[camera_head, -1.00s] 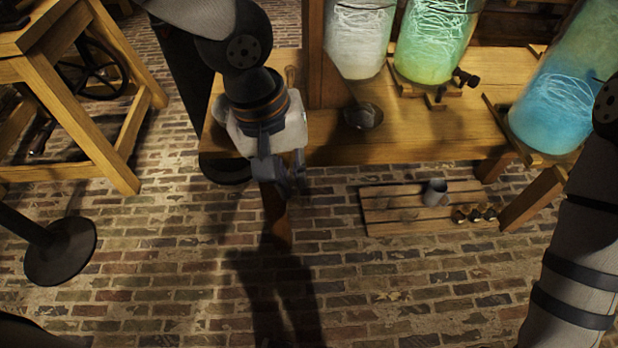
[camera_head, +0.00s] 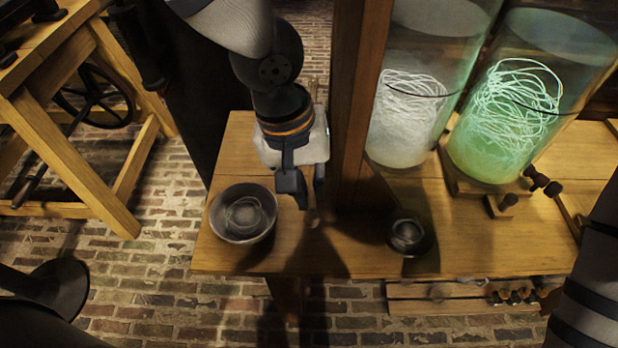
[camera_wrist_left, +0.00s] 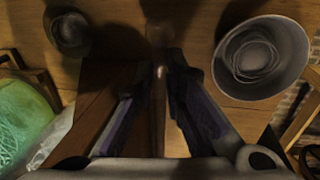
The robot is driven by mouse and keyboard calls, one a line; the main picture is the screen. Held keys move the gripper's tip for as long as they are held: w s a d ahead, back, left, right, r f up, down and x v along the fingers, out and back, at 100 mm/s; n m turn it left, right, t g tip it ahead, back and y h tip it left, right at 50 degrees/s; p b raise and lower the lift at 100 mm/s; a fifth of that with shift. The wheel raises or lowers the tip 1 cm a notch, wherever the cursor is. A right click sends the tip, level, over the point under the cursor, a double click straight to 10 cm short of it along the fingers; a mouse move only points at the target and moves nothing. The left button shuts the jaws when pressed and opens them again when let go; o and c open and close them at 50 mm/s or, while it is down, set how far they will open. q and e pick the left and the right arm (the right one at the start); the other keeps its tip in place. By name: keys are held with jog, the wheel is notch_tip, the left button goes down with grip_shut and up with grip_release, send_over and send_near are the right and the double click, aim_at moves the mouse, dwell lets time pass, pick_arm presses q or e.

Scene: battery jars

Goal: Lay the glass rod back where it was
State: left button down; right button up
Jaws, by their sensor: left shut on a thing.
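My left gripper (camera_head: 306,194) is over the wooden table (camera_head: 222,262), left of the dark post. It is shut on a thin, brownish-looking rod, which I take to be the glass rod (camera_wrist_left: 159,105). In the left wrist view the rod runs lengthwise between the fingers (camera_wrist_left: 158,75) and has a bright glint near its far end. In the head view only a small rounded tip (camera_head: 314,217) shows below the fingers. I cannot tell whether the rod touches the table. My right gripper is out of view; only part of that arm shows at the right edge.
A wide grey bowl (camera_head: 220,230) stands left of the gripper, with a ring-like shape inside. A small dark bowl (camera_head: 410,238) stands to the right. A wooden post (camera_head: 358,100) rises beside the gripper. Glass jars with white (camera_head: 395,140) and green (camera_head: 490,150) glowing contents stand behind.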

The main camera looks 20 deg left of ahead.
pick_arm(q)
jog(key=f, duration=0.2)
jog(key=f+b, duration=0.1)
jog(key=f, duration=0.5)
jog(key=shift+s, duration=0.25)
jog(key=shift+w+f, duration=0.1)
jog(key=shift+f, duration=0.75)
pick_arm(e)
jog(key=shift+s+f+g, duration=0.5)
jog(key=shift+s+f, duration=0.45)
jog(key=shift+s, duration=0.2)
pick_arm(q)
jog(key=c, duration=1.6)
grip_release()
jog(key=shift+o, duration=0.2)
